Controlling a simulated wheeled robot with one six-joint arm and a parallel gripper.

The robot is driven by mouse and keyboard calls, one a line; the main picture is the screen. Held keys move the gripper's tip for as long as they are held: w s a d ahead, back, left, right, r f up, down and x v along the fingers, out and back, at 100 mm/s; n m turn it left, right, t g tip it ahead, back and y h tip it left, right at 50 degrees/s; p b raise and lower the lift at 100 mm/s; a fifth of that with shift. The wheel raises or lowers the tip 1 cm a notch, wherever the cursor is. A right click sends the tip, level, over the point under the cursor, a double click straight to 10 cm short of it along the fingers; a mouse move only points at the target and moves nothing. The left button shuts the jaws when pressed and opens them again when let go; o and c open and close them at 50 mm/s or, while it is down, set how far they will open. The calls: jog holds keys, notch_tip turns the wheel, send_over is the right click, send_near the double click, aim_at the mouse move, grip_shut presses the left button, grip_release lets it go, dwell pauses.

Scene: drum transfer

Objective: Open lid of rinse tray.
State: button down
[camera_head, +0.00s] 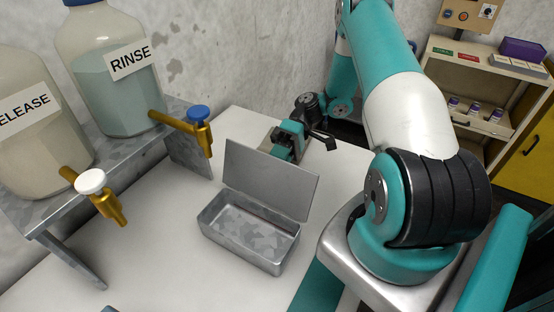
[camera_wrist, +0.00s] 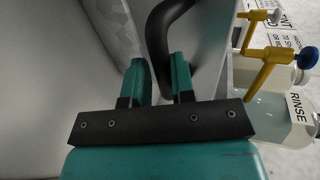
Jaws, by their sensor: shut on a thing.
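The rinse tray (camera_head: 235,243) is a grey metal box on the white table in the head view. Its flat grey lid (camera_head: 268,180) stands raised, roughly upright, along the tray's far long side, and the empty-looking inside shows. My gripper (camera_head: 290,142) is behind the lid, its fingertips partly hidden by it. In the wrist view my gripper (camera_wrist: 158,74) has its two teal fingers on either side of a curved black handle (camera_wrist: 160,32) and is shut on it. The handle is hidden in the head view.
The rinse bottle (camera_head: 118,90) and a release bottle (camera_head: 35,120) stand on a metal shelf (camera_head: 150,150) at left, with brass taps (camera_head: 185,125) reaching towards the tray. A shelf rack (camera_head: 480,90) stands at right. The table in front of the tray is clear.

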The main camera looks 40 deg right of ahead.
jog(key=shift+d+f, duration=0.2)
jog(key=shift+f, duration=0.25)
jog(key=c, duration=1.3)
grip_release()
jog(key=shift+o, duration=1)
jog(key=shift+d, duration=0.15)
jog(key=shift+r, duration=0.15)
